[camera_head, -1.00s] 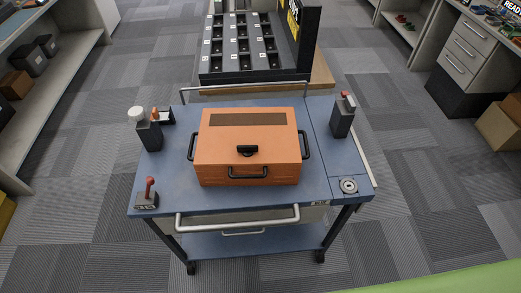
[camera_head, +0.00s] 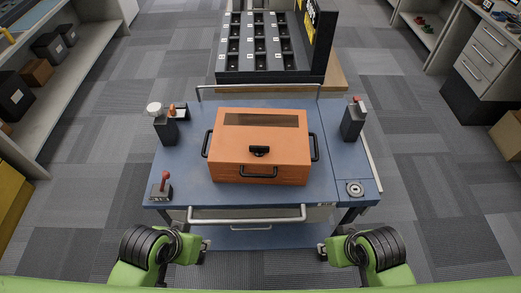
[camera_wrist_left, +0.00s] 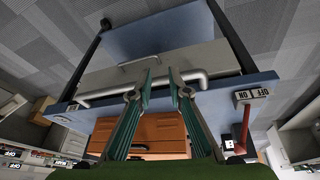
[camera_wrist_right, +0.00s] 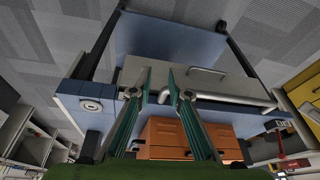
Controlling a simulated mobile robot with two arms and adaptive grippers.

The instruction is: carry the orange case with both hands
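The orange case (camera_head: 232,146) lies flat on the blue cart top (camera_head: 333,176). It has a black left handle (camera_head: 207,144), a black right handle (camera_head: 314,147), a front handle and a black latch. My left gripper (camera_head: 203,246) is open and empty, low in front of the cart's left half. My right gripper (camera_head: 321,248) is open and empty in front of the right half. Neither touches the case. The case also shows beyond the fingers in the left wrist view (camera_wrist_left: 165,130) and right wrist view (camera_wrist_right: 163,134).
A silver push bar (camera_head: 247,220) runs along the cart's front. A red-handled device (camera_head: 161,187), a dark holder (camera_head: 167,128), a black radio-like device (camera_head: 353,120) and a round fitting (camera_head: 355,188) flank the case. A black slotted rack (camera_head: 265,76) stands behind. Shelves line the left.

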